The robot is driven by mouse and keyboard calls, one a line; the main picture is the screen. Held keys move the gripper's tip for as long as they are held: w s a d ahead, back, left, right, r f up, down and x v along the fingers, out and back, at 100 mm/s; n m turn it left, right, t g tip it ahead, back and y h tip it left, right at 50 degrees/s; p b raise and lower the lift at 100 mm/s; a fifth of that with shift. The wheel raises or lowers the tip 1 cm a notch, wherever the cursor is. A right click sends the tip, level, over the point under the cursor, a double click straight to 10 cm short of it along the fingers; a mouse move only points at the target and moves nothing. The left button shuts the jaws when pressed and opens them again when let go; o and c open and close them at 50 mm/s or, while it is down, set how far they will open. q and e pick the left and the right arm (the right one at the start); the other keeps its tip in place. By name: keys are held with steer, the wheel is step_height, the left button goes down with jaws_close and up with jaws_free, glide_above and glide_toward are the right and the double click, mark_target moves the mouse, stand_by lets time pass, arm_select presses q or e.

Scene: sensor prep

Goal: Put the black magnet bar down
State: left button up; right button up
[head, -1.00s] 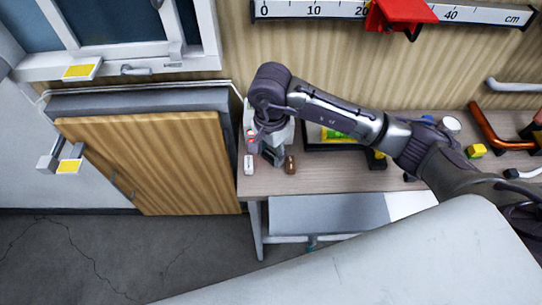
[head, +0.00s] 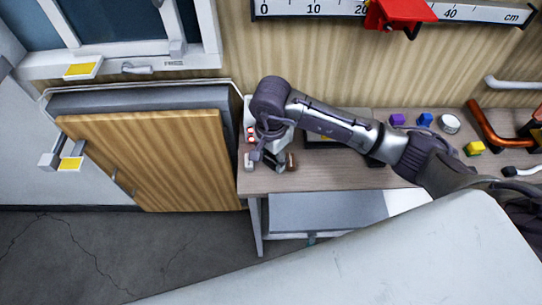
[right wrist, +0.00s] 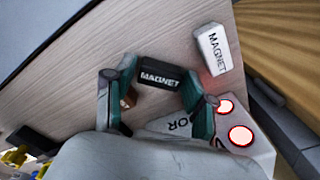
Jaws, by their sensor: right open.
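The black magnet bar (right wrist: 160,74), with white MAGNET lettering, lies between the fingertips of my right gripper (right wrist: 158,80) in the right wrist view. The fingers are spread at its two ends; whether they touch it I cannot tell. It seems to rest on the wooden table top (right wrist: 75,75). In the head view my right gripper (head: 268,158) points down at the table's left end, and I cannot make out the bar there. A white magnet bar (right wrist: 213,49) lies apart from the gripper; it also shows in the head view (head: 248,162). My left gripper is out of view.
A device with red lights (right wrist: 240,136) stands close to my right fingers. A brown block (head: 291,161) is just right of the gripper. Purple (head: 397,119), blue (head: 424,120) and yellow (head: 474,148) blocks lie farther right. The table's front strip (head: 340,180) is clear.

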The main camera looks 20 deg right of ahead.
mark_target(271, 160)
steer(key=shift+r, duration=0.6)
step_height(271, 160, up, 11)
steer(key=b, duration=0.2)
steer(key=shift+b, duration=0.3)
steer(key=shift+s, duration=0.1)
